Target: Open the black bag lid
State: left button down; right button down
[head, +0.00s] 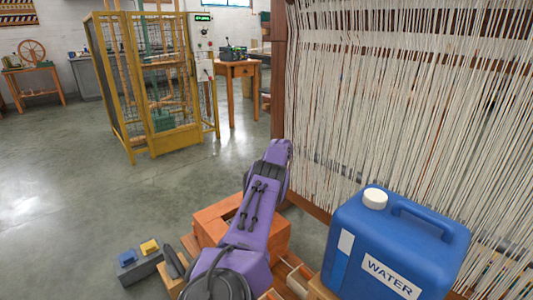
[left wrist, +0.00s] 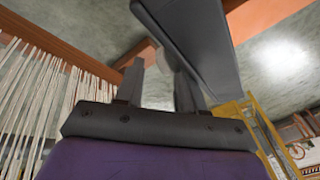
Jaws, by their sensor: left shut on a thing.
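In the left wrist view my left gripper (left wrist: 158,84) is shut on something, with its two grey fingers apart. A small pale piece (left wrist: 161,60) shows between the fingers. A long dark grey slab (left wrist: 198,40), which looks like the black bag lid, slants from the top of that view down to the right finger. Where the fingers meet it is hard to make out. In the head view my purple arm covers the middle bottom, and I cannot make out the gripper or the bag. My right gripper is in neither view.
A blue water canister (head: 400,240) stands close at the lower right, before the loom's white threads (head: 400,100). An orange wooden box (head: 212,222) sits behind my arm. A grey box (head: 142,268) lies lower left. The floor (head: 80,190) left is clear towards the yellow cage (head: 135,90).

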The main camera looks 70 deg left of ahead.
pick_arm(q)
jog(key=shift+w+d+f+h, duration=0.3)
jog(key=shift+w+d+f, duration=0.4)
jog(key=shift+f, duration=0.1)
jog(key=c, duration=0.8)
grip_release()
jog(key=shift+w, duration=0.25)
jog(key=shift+o, duration=0.3)
jog(key=shift+w+d+f, duration=0.1)
jog(key=shift+s, duration=0.55)
jog(key=shift+c, duration=0.2)
jog(key=shift+s+a, duration=0.2)
jog(key=p+v, duration=0.7)
jog(key=v, duration=0.5)
jog(key=shift+a, duration=0.35)
jog(key=shift+w, duration=0.1)
